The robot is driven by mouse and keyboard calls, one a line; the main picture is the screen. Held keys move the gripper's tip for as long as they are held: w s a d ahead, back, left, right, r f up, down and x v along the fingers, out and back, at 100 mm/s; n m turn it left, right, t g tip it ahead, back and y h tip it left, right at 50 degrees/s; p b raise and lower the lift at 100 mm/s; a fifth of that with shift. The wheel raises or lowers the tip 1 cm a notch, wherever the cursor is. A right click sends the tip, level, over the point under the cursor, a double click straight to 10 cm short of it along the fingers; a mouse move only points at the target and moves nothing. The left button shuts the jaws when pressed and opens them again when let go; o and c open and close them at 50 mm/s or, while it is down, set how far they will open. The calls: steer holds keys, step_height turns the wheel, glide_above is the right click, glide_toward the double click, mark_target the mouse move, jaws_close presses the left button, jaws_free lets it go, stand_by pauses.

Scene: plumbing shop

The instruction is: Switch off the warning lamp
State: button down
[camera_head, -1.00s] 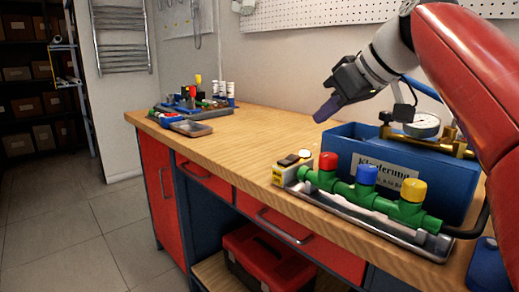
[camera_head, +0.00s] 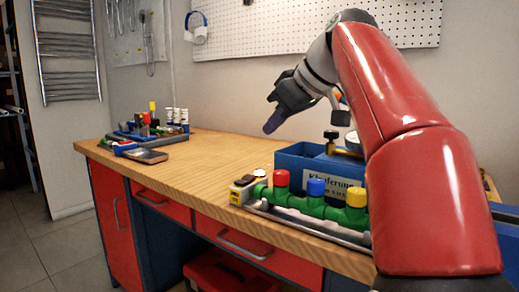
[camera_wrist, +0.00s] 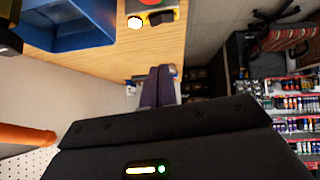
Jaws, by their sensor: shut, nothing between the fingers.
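A small yellow box (camera_head: 243,190) with a dark rocker switch on top stands near the front edge of the workbench, at the left end of the green pipe manifold. A round white lamp (camera_head: 260,173) shows just behind it. In the wrist view the lamp (camera_wrist: 135,22) looks bright white beside the black switch (camera_wrist: 160,18). Which way the rocker is tipped I cannot tell. My gripper (camera_head: 269,129) is shut and empty, with purple fingers pointing down, above the bench behind the box and apart from it. The shut fingers also show in the wrist view (camera_wrist: 158,84).
The green manifold (camera_head: 325,210) with red, blue and yellow caps lies right of the box. A blue crate (camera_head: 298,163) with a label stands behind it, partly hidden by my arm. A tray of small parts (camera_head: 150,132) is at the far left. The wooden top between is clear.

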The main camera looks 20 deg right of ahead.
glide_above(247, 176)
steer(key=s, duration=0.3)
steer(key=f, duration=0.6)
steer(key=shift+w+d, duration=0.1)
steer(key=shift+d, duration=0.25)
steer(key=f, duration=0.1)
steer(key=f+b, duration=0.1)
steer(key=f, duration=0.1)
steer(key=shift+w+f, duration=0.3)
steer(key=shift+w, duration=0.1)
steer(key=shift+f, duration=0.5)
steer(key=shift+w+d+f+y, duration=0.15)
steer(key=shift+f+y, duration=0.15)
steer(key=shift+f+b, duration=0.1)
steer(key=shift+b, duration=0.2)
